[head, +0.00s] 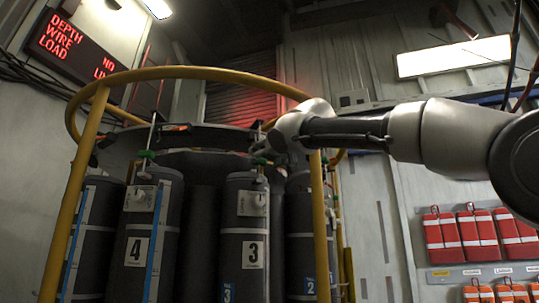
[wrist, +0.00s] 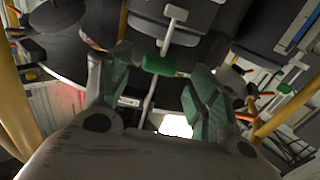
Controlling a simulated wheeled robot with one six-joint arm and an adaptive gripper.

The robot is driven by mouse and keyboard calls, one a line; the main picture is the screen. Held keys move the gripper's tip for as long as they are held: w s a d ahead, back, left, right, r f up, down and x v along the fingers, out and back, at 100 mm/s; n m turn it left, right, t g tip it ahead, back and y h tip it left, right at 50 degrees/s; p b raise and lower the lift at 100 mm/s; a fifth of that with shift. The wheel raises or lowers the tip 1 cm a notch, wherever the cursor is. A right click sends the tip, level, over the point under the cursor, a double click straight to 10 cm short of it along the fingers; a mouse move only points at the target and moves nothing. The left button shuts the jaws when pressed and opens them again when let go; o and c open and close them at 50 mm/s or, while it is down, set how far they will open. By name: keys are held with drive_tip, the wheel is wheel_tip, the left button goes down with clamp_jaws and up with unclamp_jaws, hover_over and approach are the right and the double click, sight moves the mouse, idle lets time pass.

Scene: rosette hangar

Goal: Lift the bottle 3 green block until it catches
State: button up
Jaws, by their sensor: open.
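Bottle 3 (head: 238,235) is a dark upright cylinder with a white "3" label, standing in the rosette. Its small green block (head: 261,161) sits above the bottle's top, partly hidden by my gripper (head: 264,150). In the wrist view the green block (wrist: 159,65) is on a pale rod. It shows between the tips of my open gripper (wrist: 157,68), with a visible gap to each finger. I cannot tell how far beyond the tips it is. The bottle's top (wrist: 150,12) shows at the upper edge of the wrist view.
Bottle 4 (head: 128,225) stands to the left with its own green block (head: 147,154). A yellow rail (head: 190,72) rings the rosette, with a yellow post (head: 319,225) close under my arm. A red-lettered sign (head: 70,42) and orange packs (head: 478,229) are on the walls.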

sight(261, 161)
drive_tip(key=shift+x, duration=1.9)
drive_tip(key=shift+w+a, duration=0.1)
drive_tip(key=shift+w, duration=0.1)
drive_tip(key=shift+c, duration=0.4)
